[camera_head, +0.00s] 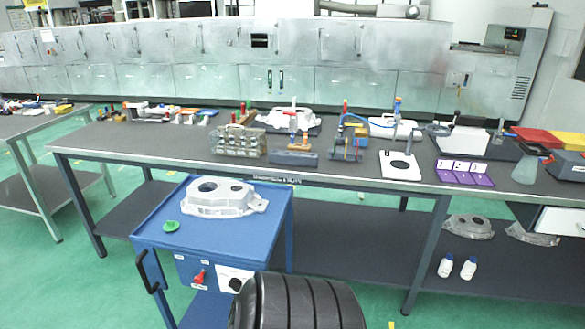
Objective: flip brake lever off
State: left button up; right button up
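A blue cart (152,222) stands in front of the long workbench. A small red lever (199,277) sits on a light plate on the cart's front panel; it looks tilted, but its exact setting is too small to tell. To its right is a white panel with a black knob (236,284). Which of these is the brake lever carries no readable label. A cast aluminium housing (222,197) and a green round part (171,226) rest on the cart top.
A black handle (147,272) sticks out at the cart's left corner. The long workbench (350,180) behind holds fixtures, castings and trays. Castings and two white bottles (457,266) lie on its lower shelf. The green floor left of the cart is clear.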

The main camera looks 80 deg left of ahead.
aim_at(199, 280)
jog(key=u, duration=3.5)
